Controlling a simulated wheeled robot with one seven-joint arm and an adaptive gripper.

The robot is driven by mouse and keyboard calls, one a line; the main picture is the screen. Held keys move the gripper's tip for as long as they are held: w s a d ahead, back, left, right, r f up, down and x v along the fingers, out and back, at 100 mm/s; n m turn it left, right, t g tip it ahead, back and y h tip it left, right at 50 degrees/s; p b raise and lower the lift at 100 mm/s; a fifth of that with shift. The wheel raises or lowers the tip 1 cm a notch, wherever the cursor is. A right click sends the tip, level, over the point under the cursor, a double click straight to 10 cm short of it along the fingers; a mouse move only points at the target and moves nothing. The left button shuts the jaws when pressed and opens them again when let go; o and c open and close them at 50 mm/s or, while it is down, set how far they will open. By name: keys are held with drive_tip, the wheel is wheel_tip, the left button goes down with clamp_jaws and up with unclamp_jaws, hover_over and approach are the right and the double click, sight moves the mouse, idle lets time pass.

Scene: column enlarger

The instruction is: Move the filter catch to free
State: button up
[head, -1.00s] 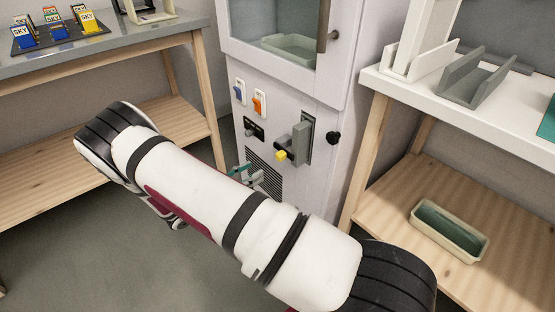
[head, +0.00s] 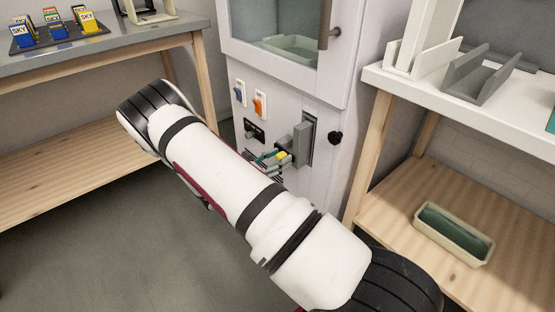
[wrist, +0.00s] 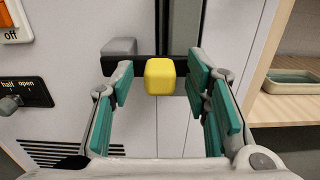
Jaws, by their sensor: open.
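A yellow knob (wrist: 161,77) sits on a black bar (wrist: 142,65) on the front of the pale cabinet. No label naming it as the filter catch can be read. The knob also shows in the head view (head: 283,156), beside a grey block on a dark upright plate (head: 308,143). My gripper (wrist: 160,84) is open, with one teal-padded finger on each side of the knob. A gap shows between the knob and the left finger; on the right the gap is small and contact cannot be told. In the head view my arm partly hides the gripper.
An orange switch (head: 260,105) and a blue switch (head: 240,93) are above left. A dial on a "half open" plate (wrist: 21,92) is left of my gripper. A black knob (head: 335,138) is right of the plate. Wooden-legged benches stand on both sides.

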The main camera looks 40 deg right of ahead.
clamp_jaws()
drive_tip(key=n+p, duration=0.1)
drive_tip(key=r+n+p, duration=0.1)
drive_tip(key=n, duration=0.1)
drive_tip(key=shift+w+r+p, duration=0.15)
drive_tip(key=shift+r+p, duration=0.15)
drive_tip(key=shift+w+a+r+n+p, duration=0.1)
drive_tip(key=shift+w+r+n+p, duration=0.55)
drive_tip(key=shift+n, duration=1.8)
drive_tip(key=shift+w+r+n+p, duration=0.25)
drive_tip(key=shift+w+n, duration=0.75)
drive_tip(key=shift+n, duration=1.5)
drive_tip(key=shift+w+a+r+n+p, duration=0.1)
drive_tip(key=shift+w+r+n+p, duration=0.45)
drive_tip(key=shift+n, duration=1.9)
drive_tip(key=shift+w, duration=0.25)
